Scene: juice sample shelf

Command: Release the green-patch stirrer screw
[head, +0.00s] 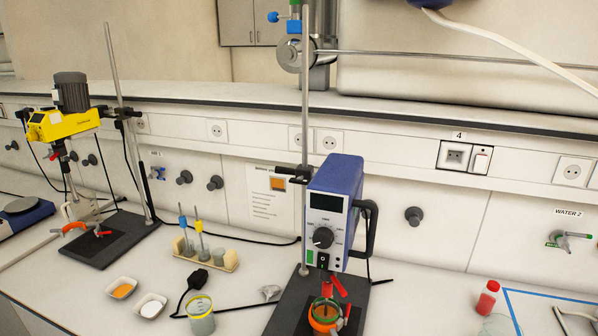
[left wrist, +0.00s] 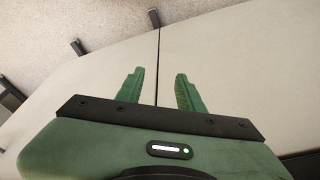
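A blue stirrer (head: 334,205) with a small green patch (head: 310,257) low on its front stands on a rod at centre right in the head view. A dark clamp (head: 298,174) joins it to the rod; I cannot make out its screw clearly. Red levers (head: 338,286) sit below the motor, above a beaker with an orange ring (head: 323,315). My left gripper (left wrist: 159,75) is open and empty in the left wrist view, over pale panels, away from the stirrer. Neither gripper shows in the head view.
A yellow stirrer (head: 62,122) stands at the left. A tube rack (head: 207,256), two powder dishes (head: 122,288) and a yellow-rimmed beaker (head: 200,314) lie between. A red-capped bottle (head: 487,298) is at right. Dark handles (left wrist: 154,18) show on the panels in the wrist view.

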